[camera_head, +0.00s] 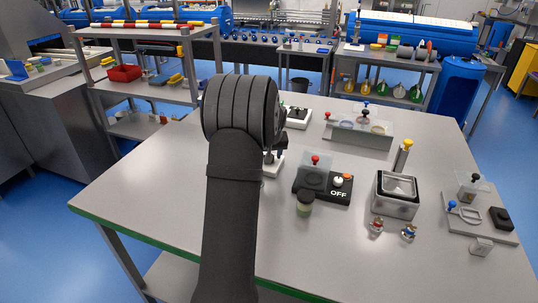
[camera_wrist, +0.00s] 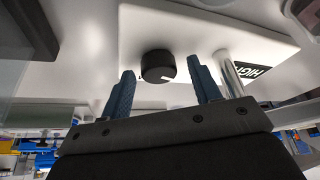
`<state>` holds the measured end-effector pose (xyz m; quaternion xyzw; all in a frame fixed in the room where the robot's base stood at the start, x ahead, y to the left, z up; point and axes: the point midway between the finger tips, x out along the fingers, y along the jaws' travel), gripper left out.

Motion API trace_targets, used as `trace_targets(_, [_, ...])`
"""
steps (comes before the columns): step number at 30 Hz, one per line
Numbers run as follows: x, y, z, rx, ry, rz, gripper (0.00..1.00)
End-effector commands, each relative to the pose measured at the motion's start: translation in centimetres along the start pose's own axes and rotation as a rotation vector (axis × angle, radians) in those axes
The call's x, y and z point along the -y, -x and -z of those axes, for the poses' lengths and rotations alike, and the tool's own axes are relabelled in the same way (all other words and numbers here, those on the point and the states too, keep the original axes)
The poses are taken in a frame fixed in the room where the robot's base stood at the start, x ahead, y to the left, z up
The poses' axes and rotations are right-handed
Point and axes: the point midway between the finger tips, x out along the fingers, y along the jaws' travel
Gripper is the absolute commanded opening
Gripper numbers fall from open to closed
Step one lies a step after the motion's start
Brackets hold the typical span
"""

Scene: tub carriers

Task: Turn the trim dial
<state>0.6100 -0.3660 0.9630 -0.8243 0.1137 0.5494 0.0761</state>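The trim dial, a short black round knob (camera_wrist: 158,66) with a small white mark, sits on a white plate (camera_wrist: 200,32) in the wrist view. A black label reading HIGH (camera_wrist: 250,70) is on that plate, right of the dial. My gripper (camera_wrist: 161,66) is open and empty, with one blue finger on each side of the dial in the picture. Gaps show between the dial and both fingers, and I see no contact. In the head view my dark arm hides the gripper's fingers and the dial. A white base (camera_head: 274,168) shows partly beside my arm there.
A silver post (camera_wrist: 229,74) stands close to the right finger. On the table (camera_head: 150,190) are a black OFF switch box (camera_head: 323,187), a metal tub (camera_head: 396,207), a grey bracket station (camera_head: 360,134) and another white-based device (camera_head: 298,117). The table's left front is clear.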

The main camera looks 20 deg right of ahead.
Motion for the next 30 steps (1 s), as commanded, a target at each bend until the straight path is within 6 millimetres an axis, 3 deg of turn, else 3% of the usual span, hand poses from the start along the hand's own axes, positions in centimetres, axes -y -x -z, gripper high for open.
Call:
trace_targets(1, [-0.01,0.01,0.00,0.000,0.000,0.000,0.49])
trace_targets(7, [0.00,0.03,-0.01,0.000,0.000,0.000,0.12])
trace_targets(30, [0.15,-0.03,-0.08,0.004,-0.241,-0.100,0.12])
